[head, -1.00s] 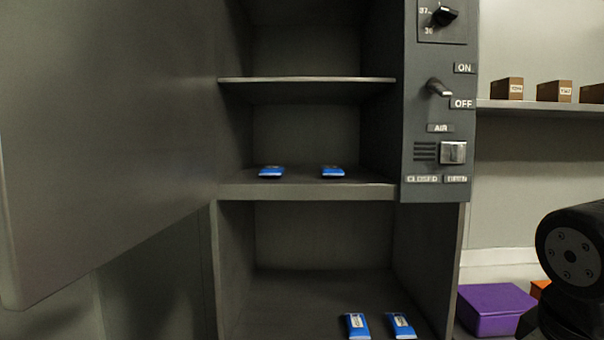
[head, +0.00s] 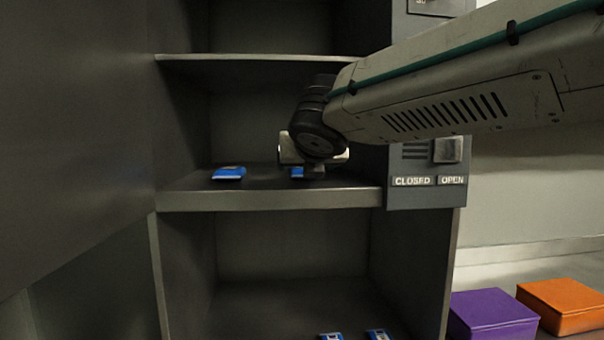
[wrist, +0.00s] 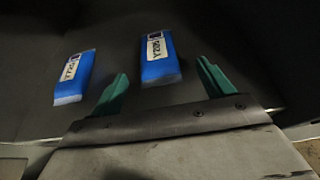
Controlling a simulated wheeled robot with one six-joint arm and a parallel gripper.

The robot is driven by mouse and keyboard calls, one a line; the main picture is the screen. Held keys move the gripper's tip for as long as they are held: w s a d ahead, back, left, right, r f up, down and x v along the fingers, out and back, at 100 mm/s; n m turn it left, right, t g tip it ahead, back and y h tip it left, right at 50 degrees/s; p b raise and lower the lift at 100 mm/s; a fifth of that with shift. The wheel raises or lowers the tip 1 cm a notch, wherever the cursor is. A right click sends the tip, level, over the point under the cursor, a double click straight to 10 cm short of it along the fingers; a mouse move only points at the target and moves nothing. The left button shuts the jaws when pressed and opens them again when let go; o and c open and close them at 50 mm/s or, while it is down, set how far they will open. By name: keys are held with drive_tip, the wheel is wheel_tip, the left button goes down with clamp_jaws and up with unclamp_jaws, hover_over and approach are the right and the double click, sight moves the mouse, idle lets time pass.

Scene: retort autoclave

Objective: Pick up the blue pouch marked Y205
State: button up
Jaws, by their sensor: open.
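The blue pouch whose label appears to read Y205 (wrist: 158,66) lies flat on the middle shelf. In the wrist view it is ahead of and between the two teal fingers of my gripper (wrist: 163,74), which are spread apart with nothing gripped. In the head view this pouch (head: 297,172) is partly hidden by my gripper (head: 313,160), which is just above the shelf. A second blue pouch (wrist: 75,77) lies to its left, with a label that is hard to read; it also shows in the head view (head: 228,173).
The middle shelf (head: 270,199) has a wall on its right and another shelf (head: 260,57) above. Two more blue pouches (head: 331,336) (head: 377,335) lie in the lower compartment. The open door (head: 70,130) stands at left. Purple (head: 492,315) and orange (head: 565,305) boxes sit at right.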

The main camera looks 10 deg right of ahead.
sight(302, 173)
drive_tip(key=x, duration=0.5)
drive_tip(key=shift+a, duration=0.15)
drive_tip(key=c, duration=1.1)
